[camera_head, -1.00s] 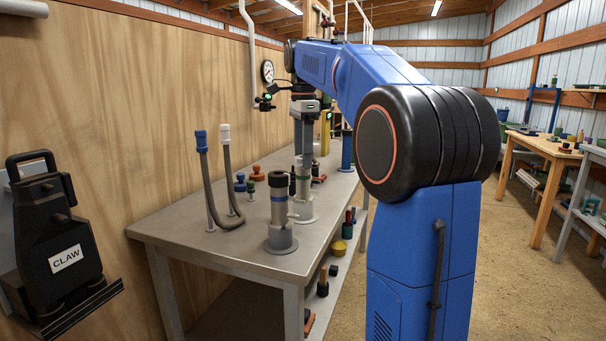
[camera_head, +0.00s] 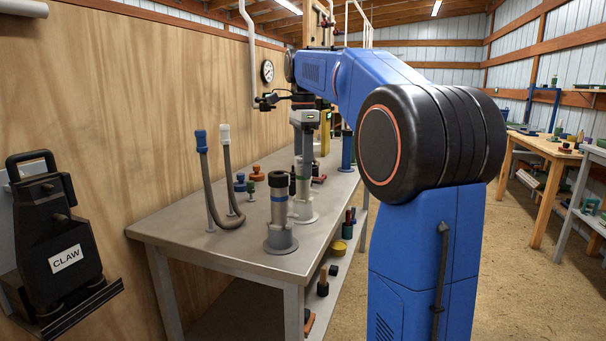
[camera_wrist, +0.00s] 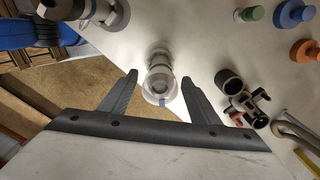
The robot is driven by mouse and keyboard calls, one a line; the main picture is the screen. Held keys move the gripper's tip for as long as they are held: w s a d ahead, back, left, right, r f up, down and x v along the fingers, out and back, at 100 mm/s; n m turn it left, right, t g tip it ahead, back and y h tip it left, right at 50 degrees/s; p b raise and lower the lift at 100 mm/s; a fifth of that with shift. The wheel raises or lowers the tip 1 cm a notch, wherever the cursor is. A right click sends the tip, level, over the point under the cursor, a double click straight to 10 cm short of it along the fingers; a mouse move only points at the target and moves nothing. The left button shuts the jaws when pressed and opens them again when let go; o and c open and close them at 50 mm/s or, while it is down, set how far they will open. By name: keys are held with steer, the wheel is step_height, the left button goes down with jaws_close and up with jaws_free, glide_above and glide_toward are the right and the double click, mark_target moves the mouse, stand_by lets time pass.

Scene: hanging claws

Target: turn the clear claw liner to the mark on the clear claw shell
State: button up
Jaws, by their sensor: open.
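In the wrist view, the clear claw shell (camera_wrist: 150,91) is a pale, see-through cylinder seen end-on between my fingers, with a small blue patch near its lower edge. The clear claw liner (camera_wrist: 160,72) shows as pale rings within it; I cannot tell its turn relative to the mark. My gripper (camera_wrist: 160,82) is open, one dark finger on each side of the claw, with visible gaps. In the head view, my gripper (camera_head: 305,145) is over the bench above a pale upright claw; its fingers are hard to make out there.
The grey bench (camera_head: 200,235) also holds a dark-topped grey claw (camera_head: 278,205) at the front, a looped hose (camera_head: 212,200) and several coloured knobs (camera_head: 256,174). In the wrist view, a dark-and-grey cylinder (camera_wrist: 230,82) lies right of my fingers. A black CLAW unit (camera_head: 65,240) is on the wall.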

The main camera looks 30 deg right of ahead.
steer(key=c, duration=1.4)
steer(key=shift+m, duration=1.5)
steer(key=m, duration=0.2)
steer(key=shift+m, duration=0.3)
steer(key=shift+m, duration=0.3)
steer(key=shift+m, duration=1.4)
steer(key=shift+m, duration=0.7)
